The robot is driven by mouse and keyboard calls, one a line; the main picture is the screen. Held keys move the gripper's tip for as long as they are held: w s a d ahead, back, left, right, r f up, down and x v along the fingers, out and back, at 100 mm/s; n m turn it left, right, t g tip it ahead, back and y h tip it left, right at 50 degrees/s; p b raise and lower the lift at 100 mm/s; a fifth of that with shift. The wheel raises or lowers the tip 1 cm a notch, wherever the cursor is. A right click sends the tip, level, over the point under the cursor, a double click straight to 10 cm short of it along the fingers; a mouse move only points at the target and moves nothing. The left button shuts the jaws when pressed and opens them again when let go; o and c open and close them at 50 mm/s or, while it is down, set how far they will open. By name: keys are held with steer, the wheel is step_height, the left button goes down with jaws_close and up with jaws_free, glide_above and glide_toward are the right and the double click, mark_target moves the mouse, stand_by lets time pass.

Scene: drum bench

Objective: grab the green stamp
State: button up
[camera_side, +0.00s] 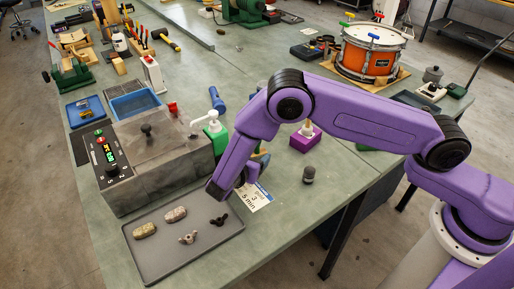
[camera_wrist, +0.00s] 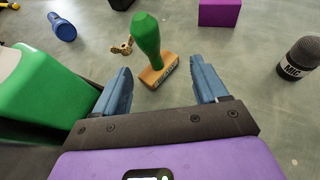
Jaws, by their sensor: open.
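The green stamp (camera_wrist: 147,38) shows in the wrist view, with a bulbous green handle and a wooden base (camera_wrist: 158,72) that has dark lettering along its edge. It stands on the bench just ahead of my gripper (camera_wrist: 160,66). The two blue fingers are wide apart, one to each side of the base, and nothing is held between them. I cannot tell how high the fingers are above the bench. In the side view my purple arm covers most of the area around the stamp, and I cannot make the stamp out clearly.
A green dispenser (camera_wrist: 45,85) stands close on the left. A dark cylinder marked MIC (camera_wrist: 299,58) stands on the right. A brass wing nut (camera_wrist: 123,47), a blue torch (camera_wrist: 62,27) and a purple block (camera_wrist: 220,12) lie beyond. A grey tray (camera_side: 160,270) sits at the bench's front.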

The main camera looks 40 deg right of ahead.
mark_target(261, 153)
steer(key=shift+s+x, duration=0.2)
steer(key=shift+x, duration=2.4)
steer(key=shift+d, duration=0.2)
steer(key=c, duration=1.1)
